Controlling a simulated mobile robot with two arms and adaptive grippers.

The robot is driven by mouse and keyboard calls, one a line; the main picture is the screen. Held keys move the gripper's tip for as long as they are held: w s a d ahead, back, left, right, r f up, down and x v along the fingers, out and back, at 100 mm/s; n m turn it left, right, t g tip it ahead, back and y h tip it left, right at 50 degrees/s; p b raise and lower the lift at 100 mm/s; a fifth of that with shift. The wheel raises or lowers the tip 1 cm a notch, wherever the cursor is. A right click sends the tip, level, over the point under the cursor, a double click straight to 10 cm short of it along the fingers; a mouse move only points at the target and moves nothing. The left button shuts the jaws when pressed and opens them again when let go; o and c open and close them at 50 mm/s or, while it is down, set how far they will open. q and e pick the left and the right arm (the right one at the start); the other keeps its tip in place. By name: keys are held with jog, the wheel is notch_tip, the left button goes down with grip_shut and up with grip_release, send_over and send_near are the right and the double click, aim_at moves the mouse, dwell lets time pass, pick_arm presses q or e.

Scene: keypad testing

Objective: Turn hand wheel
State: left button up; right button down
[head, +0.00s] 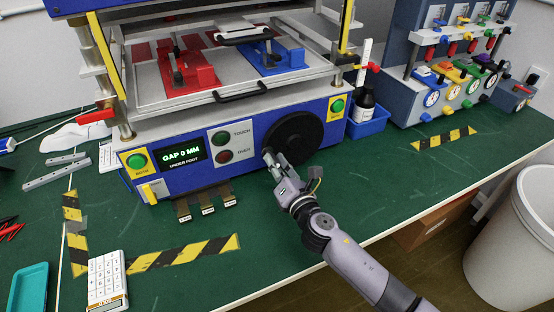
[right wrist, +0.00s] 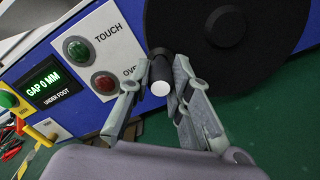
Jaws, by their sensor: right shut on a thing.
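The hand wheel (head: 293,138) is a black disc on the front of the blue machine, right of its buttons. It also fills the top right of the right wrist view (right wrist: 275,50). Its small handle (right wrist: 160,72), dark with a pale round end, sticks out at the wheel's left edge. My right gripper (head: 270,158) is at the lower left of the wheel. In the right wrist view its fingers (right wrist: 160,82) stand on both sides of the handle, shut on it. My left gripper does not show.
The machine's display (head: 181,154) reads "GAP 0 MM". A green touch button (head: 221,137) and a red button (head: 224,156) sit left of the wheel. A blue bin (head: 368,122) with a dark bottle stands to the right. A white calculator (head: 107,280) lies front left. The green table front is mostly clear.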

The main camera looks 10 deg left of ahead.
jog(key=shift+d+f+n+b, duration=0.15)
jog(key=shift+f+n+b, duration=0.35)
jog(key=shift+f+n, duration=1.05)
jog(key=shift+r, duration=0.15)
jog(key=c, duration=1.4)
grip_release()
jog(key=shift+c, duration=0.2)
jog(key=shift+w, duration=0.1)
jog(key=shift+d+r, duration=0.1)
jog(key=v, duration=1.2)
